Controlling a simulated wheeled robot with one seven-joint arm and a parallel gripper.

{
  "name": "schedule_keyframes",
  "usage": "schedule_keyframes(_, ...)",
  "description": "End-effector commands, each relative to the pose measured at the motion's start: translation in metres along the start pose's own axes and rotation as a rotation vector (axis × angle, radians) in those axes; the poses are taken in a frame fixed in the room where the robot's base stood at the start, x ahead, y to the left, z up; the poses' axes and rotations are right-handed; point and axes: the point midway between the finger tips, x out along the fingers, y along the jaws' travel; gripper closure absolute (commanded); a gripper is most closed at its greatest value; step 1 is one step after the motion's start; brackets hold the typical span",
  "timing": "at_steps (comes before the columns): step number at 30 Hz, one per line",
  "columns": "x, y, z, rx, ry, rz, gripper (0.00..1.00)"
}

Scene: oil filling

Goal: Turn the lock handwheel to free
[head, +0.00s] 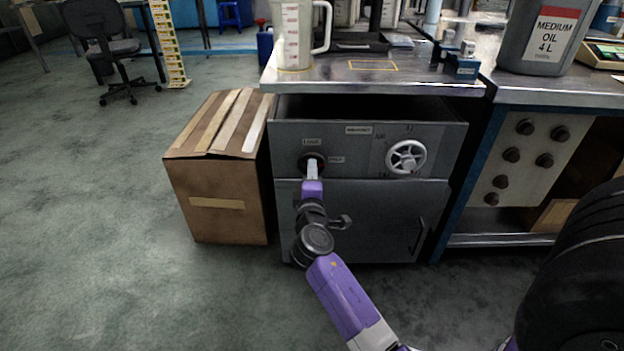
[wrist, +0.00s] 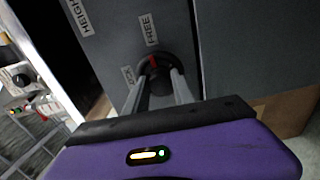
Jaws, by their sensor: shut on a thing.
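The lock handwheel (wrist: 158,62) is a small round black wheel with a red mark on its rim. It sits on the dark grey cabinet front, with the LOCK label (head: 311,142) above it and the FREE label (head: 335,160) to its right in the head view. In the wrist view, the red mark points towards the FREE label (wrist: 149,29). My gripper (head: 312,164) is shut on this wheel, with one finger on either side in the wrist view (wrist: 160,82). The fingers hide part of the wheel.
A white spoked handwheel (head: 406,158) is to the right on the same panel. A cardboard box (head: 220,165) stands close on the left. The metal worktop (head: 350,85) above holds a measuring jug (head: 292,35). A workbench (head: 540,92) stands on the right. Open floor lies at left.

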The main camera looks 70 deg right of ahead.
Motion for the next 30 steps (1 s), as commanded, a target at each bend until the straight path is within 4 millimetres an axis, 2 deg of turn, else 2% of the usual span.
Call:
schedule_keyframes(9,-0.0003,-0.0026,0.0007,0.121,0.0,-0.003,1.0)
schedule_keyframes(26,-0.0002,-0.002,0.0009,0.146,-0.001,-0.004,1.0)
schedule_keyframes(27,-0.0002,-0.002,0.0009,0.146,0.0,-0.004,0.62)
schedule_keyframes(29,-0.0001,-0.0018,0.0008,0.146,0.0,-0.003,0.5)
schedule_keyframes(30,-0.0001,-0.0016,0.0007,0.146,0.0,-0.003,0.48)
